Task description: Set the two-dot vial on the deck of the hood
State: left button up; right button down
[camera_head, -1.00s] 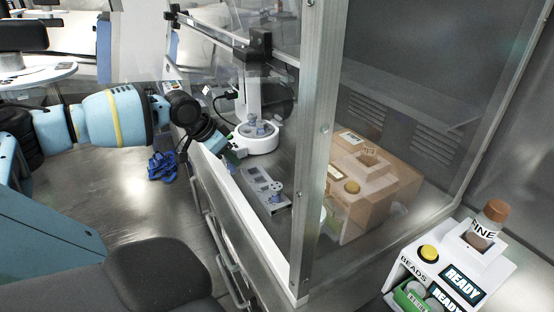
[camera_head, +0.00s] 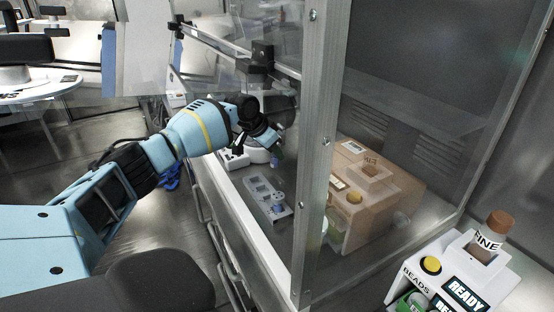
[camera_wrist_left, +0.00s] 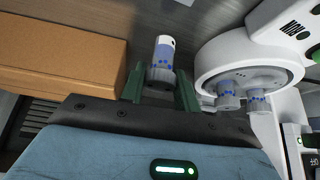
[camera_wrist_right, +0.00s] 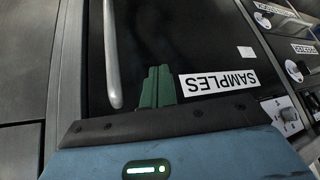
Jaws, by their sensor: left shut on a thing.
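My left gripper (camera_head: 277,152) is inside the hood, above its deck (camera_head: 240,181). In the left wrist view my left gripper (camera_wrist_left: 160,88) is shut on a vial (camera_wrist_left: 161,62) with a grey-blue cap, a blue band and a white end. Blue dots show near its cap, but I cannot count them surely. Two similar capped vials (camera_wrist_left: 228,95) sit in the round white device (camera_wrist_left: 207,75) beside it. My right gripper (camera_wrist_right: 157,88) has its green fingers together, empty, in front of a dark panel labelled SAMPLES.
A grey rack (camera_head: 262,190) holding a capped vial (camera_head: 278,208) stands on the deck nearer the front. A brown box-shaped device (camera_head: 385,205) is to the right, behind the glass and metal post (camera_head: 318,150). A white bead dispenser (camera_head: 432,280) stands outside at lower right.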

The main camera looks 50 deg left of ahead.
aim_at(277, 159)
pick_arm(q)
jog(key=shift+w, duration=0.25)
jog(key=shift+w, duration=0.1)
jog(key=shift+w+d, duration=0.1)
jog(key=shift+w, duration=0.15)
notch_tip(277, 159, down, 4)
jog(key=shift+r, duration=0.2)
jog(key=o, duration=1)
jog(key=shift+c, duration=0.2)
